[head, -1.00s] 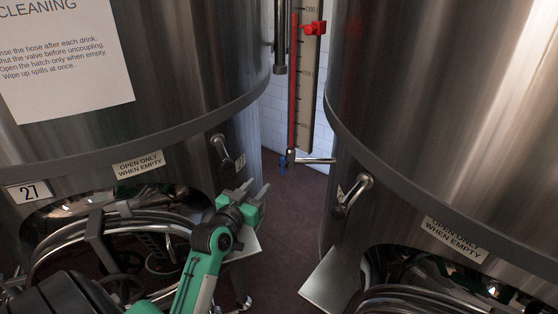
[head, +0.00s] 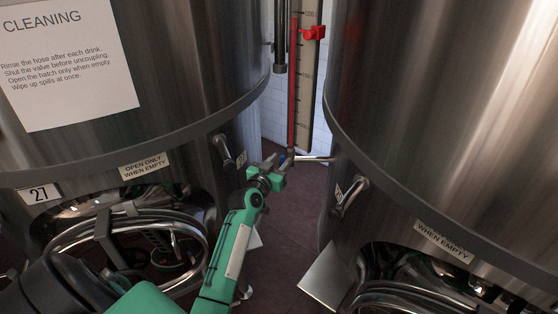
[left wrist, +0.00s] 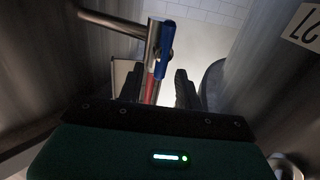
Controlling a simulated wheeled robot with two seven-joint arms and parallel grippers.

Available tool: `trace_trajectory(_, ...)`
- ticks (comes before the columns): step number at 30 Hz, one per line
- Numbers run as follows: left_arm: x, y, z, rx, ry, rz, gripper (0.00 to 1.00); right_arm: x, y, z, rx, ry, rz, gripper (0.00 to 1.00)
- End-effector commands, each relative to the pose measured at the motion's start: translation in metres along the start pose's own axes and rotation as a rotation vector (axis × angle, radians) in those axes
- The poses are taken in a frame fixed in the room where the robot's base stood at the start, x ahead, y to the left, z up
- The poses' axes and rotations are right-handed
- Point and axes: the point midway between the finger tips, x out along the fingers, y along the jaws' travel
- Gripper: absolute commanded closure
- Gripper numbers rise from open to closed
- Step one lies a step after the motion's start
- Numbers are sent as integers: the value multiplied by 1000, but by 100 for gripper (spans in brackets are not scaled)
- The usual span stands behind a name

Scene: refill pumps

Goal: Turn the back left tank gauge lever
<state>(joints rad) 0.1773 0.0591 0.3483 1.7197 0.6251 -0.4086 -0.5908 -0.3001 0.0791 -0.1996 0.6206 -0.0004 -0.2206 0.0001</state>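The blue gauge lever (left wrist: 166,42) hangs at the foot of a sight gauge with a red column (head: 293,85), between two steel tanks. In the left wrist view it lies just beyond my fingertips, roughly in line with the gap between them. In the head view my left gripper (head: 277,163) is at the foot of the gauge and mostly hides the lever. Its two fingers (left wrist: 158,86) are apart with nothing gripped. Contact with the lever cannot be told. My right gripper is out of view.
The left tank (head: 190,70) and right tank (head: 450,110) leave a narrow gap of floor (head: 290,225). A metal pipe (head: 316,159) runs from the gauge foot toward the right tank. Tank handles (head: 223,150) (head: 350,193) stick out on both sides. Coiled hoses (head: 150,218) sit below.

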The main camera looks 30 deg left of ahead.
Motion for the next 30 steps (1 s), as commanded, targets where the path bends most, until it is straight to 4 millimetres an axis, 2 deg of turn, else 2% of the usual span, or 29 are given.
trace_trajectory(8,1,0,0,0,0,0,67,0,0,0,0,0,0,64)
trace_trajectory(13,1,0,0,0,0,0,100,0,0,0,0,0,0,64)
trace_trajectory(23,0,0,1,25,6,0,100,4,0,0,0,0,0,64)
trace_trajectory(30,0,4,4,142,29,1,100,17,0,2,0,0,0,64)
